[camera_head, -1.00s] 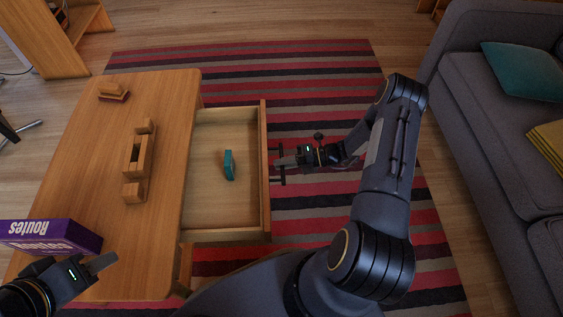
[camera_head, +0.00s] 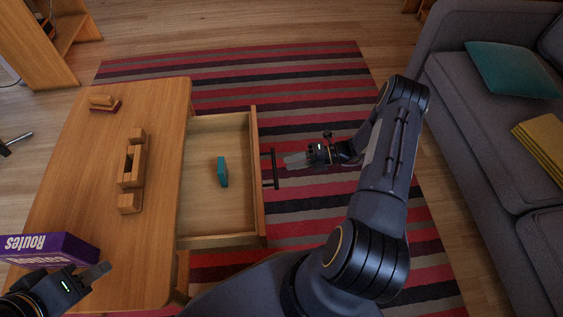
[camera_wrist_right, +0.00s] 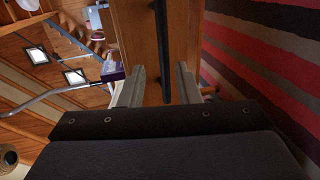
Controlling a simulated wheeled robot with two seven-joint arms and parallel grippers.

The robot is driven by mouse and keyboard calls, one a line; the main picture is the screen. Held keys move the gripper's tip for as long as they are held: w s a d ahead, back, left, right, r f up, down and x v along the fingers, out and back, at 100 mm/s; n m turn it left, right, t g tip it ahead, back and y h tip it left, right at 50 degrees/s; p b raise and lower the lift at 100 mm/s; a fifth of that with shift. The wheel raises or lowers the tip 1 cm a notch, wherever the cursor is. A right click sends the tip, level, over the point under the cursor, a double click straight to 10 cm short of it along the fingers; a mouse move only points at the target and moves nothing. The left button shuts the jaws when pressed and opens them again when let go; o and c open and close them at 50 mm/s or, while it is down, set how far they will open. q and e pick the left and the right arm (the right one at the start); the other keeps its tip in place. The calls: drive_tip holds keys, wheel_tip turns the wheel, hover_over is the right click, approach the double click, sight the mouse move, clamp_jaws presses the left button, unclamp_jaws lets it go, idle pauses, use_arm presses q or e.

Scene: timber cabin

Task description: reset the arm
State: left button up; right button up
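My right gripper (camera_head: 291,161) is off the right side of the open drawer (camera_head: 215,213), a little apart from its dark bar handle (camera_head: 269,169). In the right wrist view its two fingers (camera_wrist_right: 158,88) are spread with nothing gripped, and the handle (camera_wrist_right: 161,45) shows ahead between them. My left gripper (camera_head: 97,274) is at the lower left, above the table and near the purple box. Its fingers overlap in the head view, so its opening is unclear.
The wooden table (camera_head: 90,200) holds a purple box (camera_head: 50,248), a wooden block assembly (camera_head: 132,165) and a small stamp-like block (camera_head: 104,103). A teal object (camera_head: 222,171) lies in the drawer. A grey sofa (camera_head: 470,120) stands right; the striped rug (camera_head: 310,85) is clear behind.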

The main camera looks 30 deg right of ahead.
use_arm(q)
drive_tip(key=shift+r, duration=0.15)
use_arm(e)
drive_tip(key=shift+v, duration=0.8)
